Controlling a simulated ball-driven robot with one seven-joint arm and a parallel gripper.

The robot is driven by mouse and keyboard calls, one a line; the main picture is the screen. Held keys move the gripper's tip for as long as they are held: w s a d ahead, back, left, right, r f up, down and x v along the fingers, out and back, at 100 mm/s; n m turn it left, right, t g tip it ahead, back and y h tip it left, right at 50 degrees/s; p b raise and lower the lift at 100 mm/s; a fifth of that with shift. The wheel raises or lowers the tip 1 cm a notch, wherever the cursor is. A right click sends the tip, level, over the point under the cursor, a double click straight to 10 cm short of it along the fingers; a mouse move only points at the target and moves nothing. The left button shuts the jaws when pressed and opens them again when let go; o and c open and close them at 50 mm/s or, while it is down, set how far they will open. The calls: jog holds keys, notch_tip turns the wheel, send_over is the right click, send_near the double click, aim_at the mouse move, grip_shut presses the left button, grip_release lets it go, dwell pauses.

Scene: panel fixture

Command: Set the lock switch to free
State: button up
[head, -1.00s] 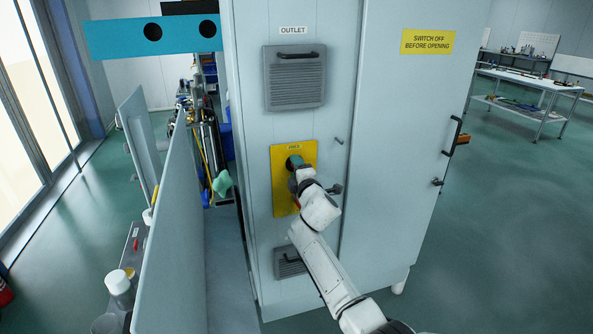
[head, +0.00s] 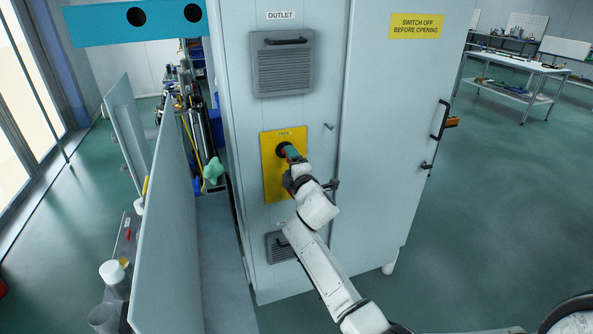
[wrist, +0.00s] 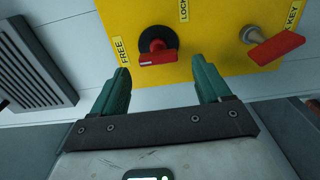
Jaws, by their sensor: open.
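The yellow panel (head: 270,178) is on the narrow face of the pale cabinet. In the wrist view, the lock switch (wrist: 158,52) has a round black base and a red handle with a white line. The handle lies roughly across the picture. The FREE label (wrist: 121,49) is to its left and the LOCK label (wrist: 184,10) above it, to the right. My gripper (wrist: 160,66) is open, with its green fingers either side of and below the switch, and nothing between them. In the head view my gripper (head: 292,154) is in front of the panel, partly hiding it.
A red key handle (wrist: 276,48) on a metal shaft is right of the switch, near the KEY label. Grey vents (head: 283,66) are above and below the panel. A pale upright board (head: 165,220) stands left of the cabinet. Open floor is at right.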

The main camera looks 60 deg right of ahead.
jog(key=p+v, duration=0.1)
jog(key=v, duration=0.5)
jog(key=shift+a, duration=0.15)
jog(key=shift+s, duration=0.1)
jog(key=s+a+f+m+g+y+b, duration=0.1)
jog(key=s+a+f+m+g+y, duration=0.25)
jog(key=a+f, duration=0.6)
jog(key=s+a+f+m+g+y+b, duration=0.1)
jog(key=s+a+f+m+g+y, duration=0.25)
jog(key=a+f, duration=0.55)
jog(key=s+a+f+m+g+y, duration=0.2)
jog(key=s+a+g, duration=0.1)
jog(key=s+a, duration=0.4)
jog(key=s+a+f+m+g+y, duration=0.1)
jog(key=s+a+m+g+y, duration=0.1)
jog(key=s+a, duration=0.5)
jog(key=s+b, duration=0.1)
jog(key=s, duration=0.4)
jog(key=shift+s+a+f+g, duration=0.25)
jog(key=shift+s+f+g, duration=0.05)
jog(key=shift+f+g, duration=0.1)
jog(key=shift+c, duration=0.4)
